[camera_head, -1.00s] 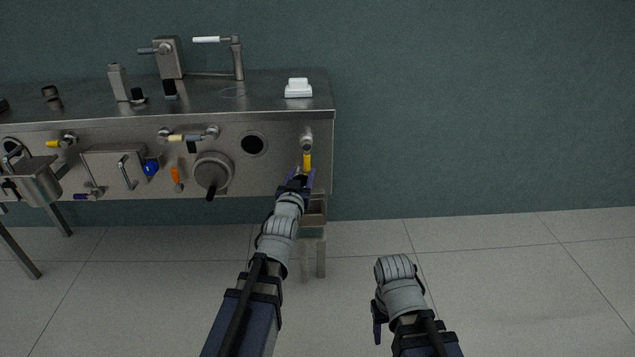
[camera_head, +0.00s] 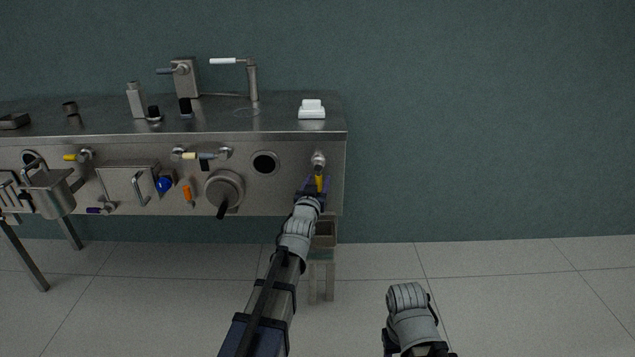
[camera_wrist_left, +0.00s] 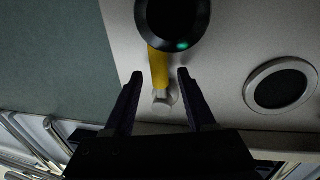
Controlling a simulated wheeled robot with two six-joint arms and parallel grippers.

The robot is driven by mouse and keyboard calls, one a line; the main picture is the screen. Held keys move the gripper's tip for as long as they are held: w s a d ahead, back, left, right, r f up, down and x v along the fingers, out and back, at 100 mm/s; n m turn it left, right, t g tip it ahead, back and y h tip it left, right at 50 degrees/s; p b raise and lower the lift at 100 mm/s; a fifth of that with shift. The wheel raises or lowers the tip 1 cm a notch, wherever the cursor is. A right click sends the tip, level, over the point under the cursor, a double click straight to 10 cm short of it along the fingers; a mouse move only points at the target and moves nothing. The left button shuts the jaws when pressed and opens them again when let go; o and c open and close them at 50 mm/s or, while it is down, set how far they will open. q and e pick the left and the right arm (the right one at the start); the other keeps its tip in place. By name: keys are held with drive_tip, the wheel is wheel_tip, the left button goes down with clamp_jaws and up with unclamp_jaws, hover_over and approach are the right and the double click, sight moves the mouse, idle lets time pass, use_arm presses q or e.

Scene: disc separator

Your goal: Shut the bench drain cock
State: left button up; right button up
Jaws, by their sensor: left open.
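The cock at the right end of the bench front has a grey metal body (camera_head: 318,160) and a yellow lever (camera_head: 319,183) that hangs straight down. My left gripper (camera_head: 315,186) is open at the lever, with a purple jaw on each side of it. In the left wrist view the yellow lever (camera_wrist_left: 158,68) lies between the two dark fingertips (camera_wrist_left: 160,76), with a gap on both sides. A pale metal end (camera_wrist_left: 163,102) shows below it. A dark round form covers the lever's upper end there. My right arm is low in the head view, its jaws not clear.
A round black port (camera_head: 265,163) and a large round knob (camera_head: 224,190) are left of the cock. Another yellow-handled fitting (camera_head: 72,157) is far left. A small open bin (camera_head: 323,235) stands below the cock. The floor to the right is clear.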

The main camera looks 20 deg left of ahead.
use_arm(q)
drive_tip(key=shift+w, duration=0.1)
clamp_jaws()
idle(0.4)
idle(1.0)
